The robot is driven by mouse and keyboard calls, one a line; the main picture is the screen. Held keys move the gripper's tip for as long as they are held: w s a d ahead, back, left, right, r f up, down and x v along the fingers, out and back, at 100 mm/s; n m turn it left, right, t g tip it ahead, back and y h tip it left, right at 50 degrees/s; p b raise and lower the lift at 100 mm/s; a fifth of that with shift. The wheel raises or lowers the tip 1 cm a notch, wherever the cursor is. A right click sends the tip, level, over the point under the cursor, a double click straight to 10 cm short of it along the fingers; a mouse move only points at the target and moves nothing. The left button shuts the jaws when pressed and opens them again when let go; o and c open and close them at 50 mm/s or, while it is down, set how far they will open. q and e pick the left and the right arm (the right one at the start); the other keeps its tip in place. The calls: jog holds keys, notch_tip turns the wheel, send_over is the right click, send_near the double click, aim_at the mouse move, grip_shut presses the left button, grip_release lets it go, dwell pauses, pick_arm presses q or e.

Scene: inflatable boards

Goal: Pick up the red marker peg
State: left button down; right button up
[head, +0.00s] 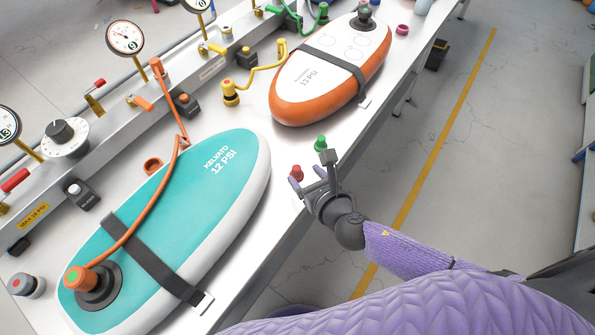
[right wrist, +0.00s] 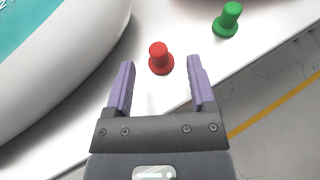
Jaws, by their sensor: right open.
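The red marker peg (head: 297,173) stands upright on the white table near its front edge, between the two boards. In the right wrist view the red peg (right wrist: 159,58) is just ahead of my open fingers, roughly midway between their lines. My right gripper (head: 311,179) is open and empty, its fingers pointing toward the peg. It also shows in the right wrist view (right wrist: 160,84), with its two purple fingers apart and not touching the peg. My left gripper is not in view.
A green peg (head: 321,143) stands close by; it also shows in the right wrist view (right wrist: 228,20). A teal board (head: 205,190) lies left of the peg and an orange-rimmed board (head: 330,70) lies beyond. The table's front edge is close under my right gripper.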

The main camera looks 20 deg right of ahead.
aim_at(299, 172)
jog(key=x, duration=0.2)
jog(key=b+x, duration=0.1)
jog(key=x, duration=0.1)
jog(key=shift+s+a+f, duration=0.1)
jog(key=shift+s+f, duration=0.05)
jog(key=shift+f, duration=0.2)
jog(key=shift+r, duration=0.1)
grip_shut()
